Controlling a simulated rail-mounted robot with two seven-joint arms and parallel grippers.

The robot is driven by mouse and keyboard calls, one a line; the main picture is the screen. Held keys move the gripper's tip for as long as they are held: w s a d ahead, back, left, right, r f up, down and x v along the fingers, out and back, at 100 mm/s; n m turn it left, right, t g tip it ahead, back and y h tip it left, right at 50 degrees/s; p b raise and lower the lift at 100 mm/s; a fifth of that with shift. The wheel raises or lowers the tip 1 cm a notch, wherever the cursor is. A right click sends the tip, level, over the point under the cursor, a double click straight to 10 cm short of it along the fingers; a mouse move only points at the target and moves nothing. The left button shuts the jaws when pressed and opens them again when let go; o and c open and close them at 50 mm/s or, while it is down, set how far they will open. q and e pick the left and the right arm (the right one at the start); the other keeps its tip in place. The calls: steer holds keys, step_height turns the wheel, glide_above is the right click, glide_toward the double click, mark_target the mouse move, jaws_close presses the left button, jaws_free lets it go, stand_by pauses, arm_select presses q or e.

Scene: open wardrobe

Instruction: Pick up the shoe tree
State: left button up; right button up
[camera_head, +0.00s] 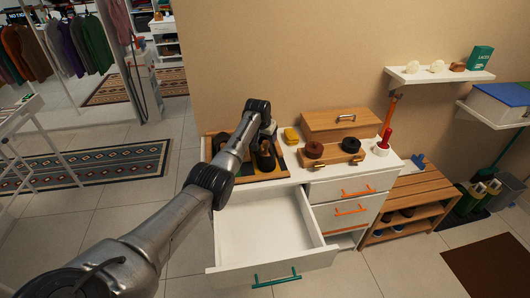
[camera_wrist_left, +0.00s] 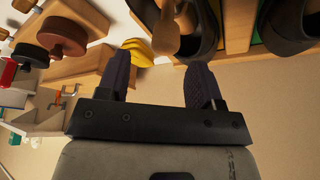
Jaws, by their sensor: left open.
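My left gripper (camera_wrist_left: 158,70) is open in the left wrist view, with nothing between its dark fingers. A brown wooden piece (camera_wrist_left: 169,28), apparently the shoe tree, shows just beyond the fingertips, beside a dark shoe (camera_wrist_left: 199,35). Another dark shoe (camera_wrist_left: 287,25) is farther right. In the head view, my left arm reaches over the wooden tray (camera_head: 272,176) on the white dresser, where dark shoes (camera_head: 265,158) stand. The arm hides part of the tray, and the fingertips are hard to make out there. My right gripper is not in view.
The dresser's top drawer (camera_head: 262,222) is pulled out and empty. A yellow object (camera_head: 291,135), brown roll (camera_head: 314,150), black roll (camera_head: 351,144) and wooden box (camera_head: 338,122) are right of the tray. A wall shelf (camera_head: 437,77) is at the upper right.

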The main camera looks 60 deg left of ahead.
mark_target(266, 141)
arm_select(q)
steer(key=f, duration=0.1)
steer(key=f+b, duration=0.1)
steer(key=shift+a+f, duration=0.35)
steer(key=shift+b+x, duration=0.6)
steer(key=shift+x, duration=0.25)
steer(key=shift+w+r, duration=0.1)
steer(key=shift+c, duration=0.3)
jaws_close()
